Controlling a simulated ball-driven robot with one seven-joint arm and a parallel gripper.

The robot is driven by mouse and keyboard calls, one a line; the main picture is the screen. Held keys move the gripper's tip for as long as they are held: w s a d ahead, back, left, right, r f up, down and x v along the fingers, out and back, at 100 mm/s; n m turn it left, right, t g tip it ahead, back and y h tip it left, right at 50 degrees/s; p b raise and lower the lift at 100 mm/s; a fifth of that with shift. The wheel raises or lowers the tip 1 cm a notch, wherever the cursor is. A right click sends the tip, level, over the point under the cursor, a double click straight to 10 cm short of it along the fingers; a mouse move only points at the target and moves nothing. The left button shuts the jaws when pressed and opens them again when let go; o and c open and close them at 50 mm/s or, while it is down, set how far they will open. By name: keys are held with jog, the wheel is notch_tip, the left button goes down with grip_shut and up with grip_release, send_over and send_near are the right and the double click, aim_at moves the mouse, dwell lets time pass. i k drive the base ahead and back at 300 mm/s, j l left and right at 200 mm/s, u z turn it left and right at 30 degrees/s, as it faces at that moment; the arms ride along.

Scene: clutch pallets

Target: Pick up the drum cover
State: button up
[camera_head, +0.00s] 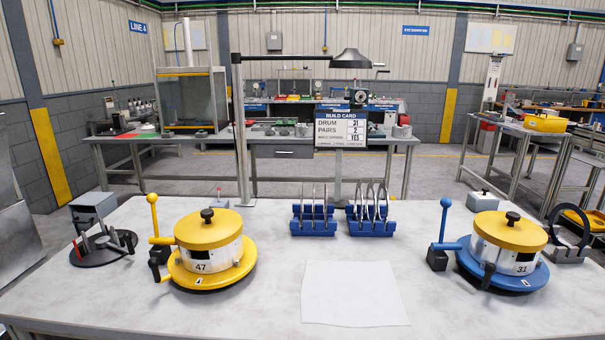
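Two drums stand on the table, each with a yellow cover topped by a black knob. The left drum (212,259) is marked 47 and sits on a yellow round base; its cover (208,230) is on. The right drum (505,261) is marked 31 and sits on a blue round base; its cover (510,232) is also on. A build card (341,128) behind the table reads drum 31, pairs 2, and YES on its last line. My gripper is not in view.
Two blue racks (314,222) (371,223) holding upright discs stand at the middle back. A white sheet (354,293) lies at the front middle. A yellow lever (154,222) and a blue lever (443,222) stand left of the drums. A grey-black fixture (100,240) is far left.

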aim_at(509, 231)
jog(key=u, duration=0.7)
jog(key=z, duration=1.3)
